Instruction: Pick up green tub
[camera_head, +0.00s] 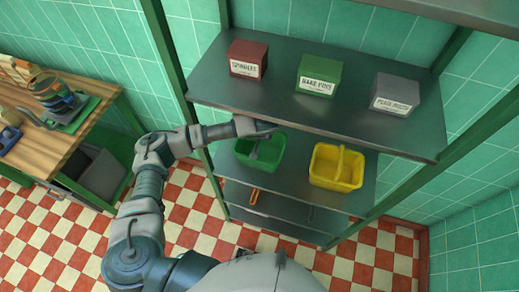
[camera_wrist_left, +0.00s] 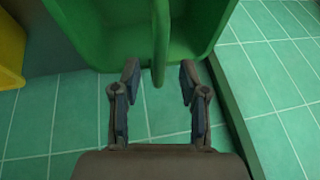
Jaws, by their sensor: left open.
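The green tub (camera_head: 271,156) sits on the middle shelf (camera_head: 300,190), at its left end. It is an open tub with a handle bar across it. My left gripper (camera_head: 264,128) is over the tub's back part in the head view and hides some of it. In the left wrist view the green tub (camera_wrist_left: 85,25) fills the top, with its handle (camera_wrist_left: 160,45) running down the middle. There my left gripper (camera_wrist_left: 159,80) is open, one finger on each side of the handle's lower end. Contact cannot be told. My right gripper is not in view.
A yellow tub (camera_head: 330,172) stands to the right on the same shelf. The upper shelf (camera_head: 230,98) holds a red box (camera_head: 247,60), a green box (camera_head: 318,76) and a grey box (camera_head: 394,94). A green post (camera_head: 168,50) rises close to my left arm. A wooden table (camera_head: 60,140) is at left.

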